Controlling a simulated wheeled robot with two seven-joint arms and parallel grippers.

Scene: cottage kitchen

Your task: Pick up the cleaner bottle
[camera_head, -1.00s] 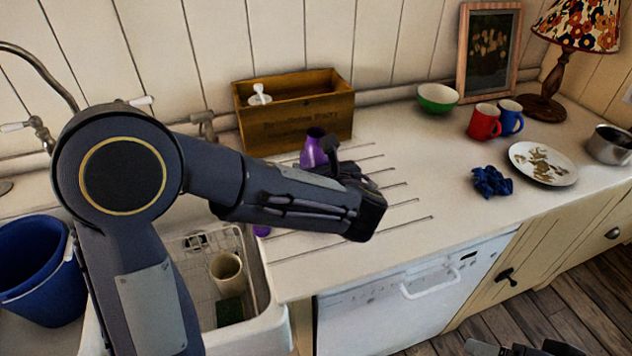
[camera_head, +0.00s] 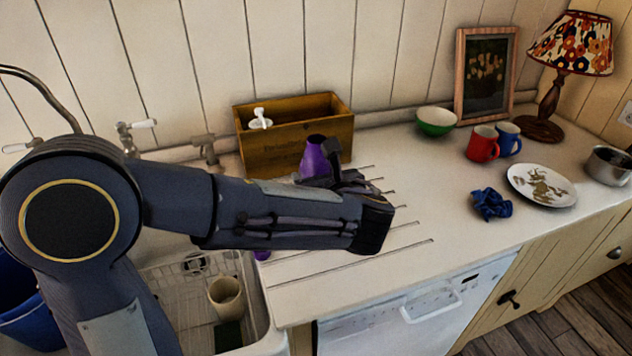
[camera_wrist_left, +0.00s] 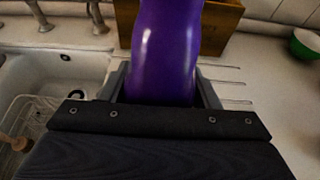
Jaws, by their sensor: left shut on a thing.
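The cleaner bottle (camera_head: 314,160) is purple. In the left wrist view the glossy purple bottle (camera_wrist_left: 166,48) stands between the two fingers. My left gripper (camera_wrist_left: 165,90) is shut on it; in the head view the gripper (camera_head: 328,174) is partly hidden behind the wrist. The bottle's base is hidden, so I cannot tell its clearance above the counter. My right gripper is out of view.
The wooden box (camera_head: 325,132) stands right behind the bottle, with a white pump top (camera_head: 260,120) showing in it. The sink (camera_head: 262,345) lies below my left arm. A blue cloth (camera_head: 491,204), plate (camera_head: 515,189), mugs and green bowl (camera_head: 436,122) are to the right.

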